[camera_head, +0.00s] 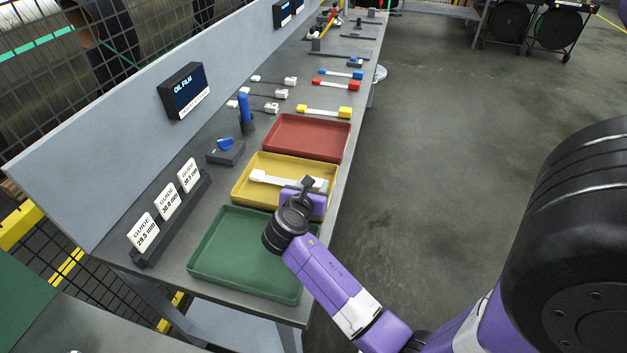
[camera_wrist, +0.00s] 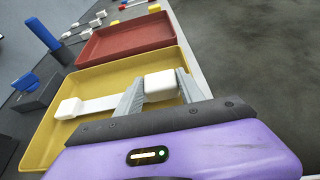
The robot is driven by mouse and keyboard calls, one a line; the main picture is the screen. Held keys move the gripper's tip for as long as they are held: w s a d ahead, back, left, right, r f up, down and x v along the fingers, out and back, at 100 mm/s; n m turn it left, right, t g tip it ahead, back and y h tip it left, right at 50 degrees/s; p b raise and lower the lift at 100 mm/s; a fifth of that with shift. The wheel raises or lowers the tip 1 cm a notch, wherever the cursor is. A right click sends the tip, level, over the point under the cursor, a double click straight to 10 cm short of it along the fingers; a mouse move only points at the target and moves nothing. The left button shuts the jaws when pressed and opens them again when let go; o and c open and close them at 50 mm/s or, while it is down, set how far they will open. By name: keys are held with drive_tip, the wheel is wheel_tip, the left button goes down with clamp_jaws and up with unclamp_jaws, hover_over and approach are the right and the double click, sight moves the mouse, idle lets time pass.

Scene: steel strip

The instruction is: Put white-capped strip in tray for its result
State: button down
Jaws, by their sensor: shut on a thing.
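The white-capped strip (camera_head: 273,179) is a pale bar with a white block at each end. It lies across the yellow tray (camera_head: 240,196) in the head view, low over or on its floor; I cannot tell whether it touches. My gripper (camera_head: 311,187) is shut on the right-hand white cap of the strip. In the wrist view the fingers of my gripper (camera_wrist: 160,88) stand on both sides of that cap, and the strip (camera_wrist: 100,104) runs left to its other white block. The yellow tray (camera_wrist: 45,141) surrounds it there.
The red tray (camera_head: 300,143) lies just beyond, the green tray (camera_head: 225,262) nearer. Guide cards (camera_head: 168,199) and a dark block with a blue knob (camera_head: 225,150) stand to the left. White, yellow, red and blue-ended strips lie farther back. A display (camera_head: 186,92) hangs on the back panel.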

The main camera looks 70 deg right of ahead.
drive_tip(key=shift+f, duration=0.7)
idle(0.5)
drive_tip(key=c, duration=0.7)
unclamp_jaws()
drive_tip(key=shift+o, duration=0.2)
drive_tip(key=shift+s, duration=0.1)
drive_tip(key=shift+w+b+v, duration=0.2)
drive_tip(key=shift+b+v, duration=0.15)
drive_tip(key=shift+v, duration=3.55)
